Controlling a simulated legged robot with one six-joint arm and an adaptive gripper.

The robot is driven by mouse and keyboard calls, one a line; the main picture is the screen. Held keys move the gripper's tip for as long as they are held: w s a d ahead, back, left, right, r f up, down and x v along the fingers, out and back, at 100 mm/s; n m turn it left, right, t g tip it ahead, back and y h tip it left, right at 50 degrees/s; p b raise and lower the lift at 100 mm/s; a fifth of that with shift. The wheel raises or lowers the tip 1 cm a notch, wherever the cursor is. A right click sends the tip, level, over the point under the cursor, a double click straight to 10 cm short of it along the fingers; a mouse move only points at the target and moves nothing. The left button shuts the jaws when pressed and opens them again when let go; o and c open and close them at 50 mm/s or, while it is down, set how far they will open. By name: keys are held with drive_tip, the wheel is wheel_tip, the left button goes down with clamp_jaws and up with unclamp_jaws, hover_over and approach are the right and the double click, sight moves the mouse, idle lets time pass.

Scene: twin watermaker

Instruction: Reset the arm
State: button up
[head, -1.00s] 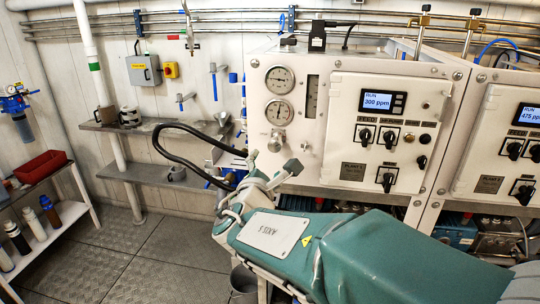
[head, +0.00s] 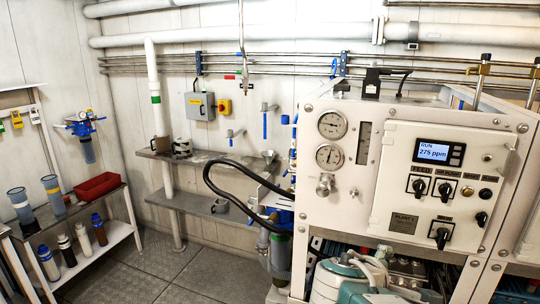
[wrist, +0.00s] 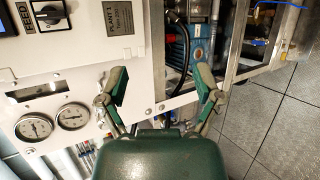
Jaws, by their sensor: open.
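My gripper (wrist: 163,92) shows in the wrist view with its two green-padded fingers spread wide and nothing between them. Beyond the fingers are the lower edge of a white watermaker panel (wrist: 55,95) and a blue pump-like part (wrist: 202,45) in the open frame below it. In the head view, part of my green and white arm shows low at the bottom, in front of the open space under the Plant 1 panel (head: 440,190). My fingertips cannot be made out clearly there.
The Plant 1 display (head: 439,151) reads RUN 275 ppm. A black hose (head: 213,192) loops out left of the panel. Wall shelves (head: 190,203) and a bench with a red tray (head: 98,186) stand at the left. The floor (head: 190,270) between is clear.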

drive_tip(key=s+a+f+m+g+y, duration=0.1)
drive_tip(key=s+a+f+m+y, duration=0.1)
drive_tip(key=s+m+y, duration=0.2)
drive_tip(key=s+a+f+m+g+y, duration=0.2)
drive_tip(key=s+a+f+m+y, duration=0.1)
drive_tip(key=s+m, duration=0.4)
drive_tip(key=shift+s+a+f+y, duration=0.35)
drive_tip(key=shift+s+y, duration=0.55)
drive_tip(key=shift+s, duration=0.4)
idle(1.4)
